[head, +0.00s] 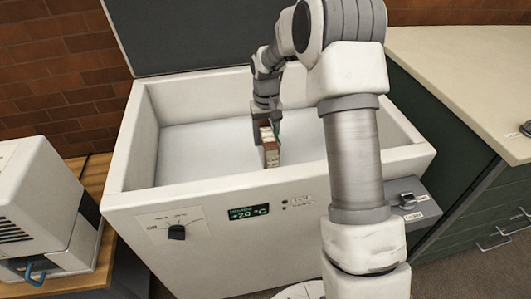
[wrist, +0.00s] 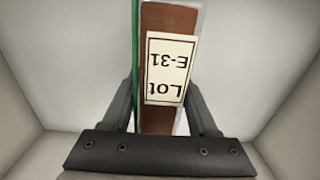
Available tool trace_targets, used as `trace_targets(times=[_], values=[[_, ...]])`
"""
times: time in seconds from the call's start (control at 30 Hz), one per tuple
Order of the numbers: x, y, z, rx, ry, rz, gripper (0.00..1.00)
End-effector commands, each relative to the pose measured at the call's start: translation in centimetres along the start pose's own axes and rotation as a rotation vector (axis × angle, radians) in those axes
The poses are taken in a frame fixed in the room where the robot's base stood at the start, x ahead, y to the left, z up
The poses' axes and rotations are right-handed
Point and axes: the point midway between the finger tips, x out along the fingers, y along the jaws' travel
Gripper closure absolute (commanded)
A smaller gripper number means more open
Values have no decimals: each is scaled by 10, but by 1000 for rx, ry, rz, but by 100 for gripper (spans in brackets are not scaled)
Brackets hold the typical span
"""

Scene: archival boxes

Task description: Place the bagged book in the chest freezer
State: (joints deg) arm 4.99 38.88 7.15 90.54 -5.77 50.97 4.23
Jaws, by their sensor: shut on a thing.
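The bagged book (head: 269,146) is brown, in a clear bag with a green edge. My gripper (head: 266,118) is shut on it and holds it upright inside the open chest freezer (head: 250,186). In the wrist view the book (wrist: 165,118) sits between the two fingers of my gripper (wrist: 160,112), with a white label reading "Lot E-31". The freezer's pale inner walls surround it. The freezer's dark lid (head: 190,35) stands raised at the back. I cannot tell whether the book touches the freezer floor.
The freezer front has a display (head: 249,212) reading about +20 °C and a dial (head: 177,232). A white machine (head: 40,200) stands on a wooden bench at the left. A counter (head: 465,80) over green drawers stands at the right. The freezer's left interior looks empty.

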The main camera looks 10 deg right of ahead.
Motion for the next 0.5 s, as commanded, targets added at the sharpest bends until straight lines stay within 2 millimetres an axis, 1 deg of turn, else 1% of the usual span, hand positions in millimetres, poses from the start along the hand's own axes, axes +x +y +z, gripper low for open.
trace_targets(times=[0.17,0.33,0.4,0.5], values=[[18,0,0,0,1,0,100],[47,0,0,0,0,0,100],[53,0,0,0,2,0,100],[53,0,-1,0,4,0,100]])
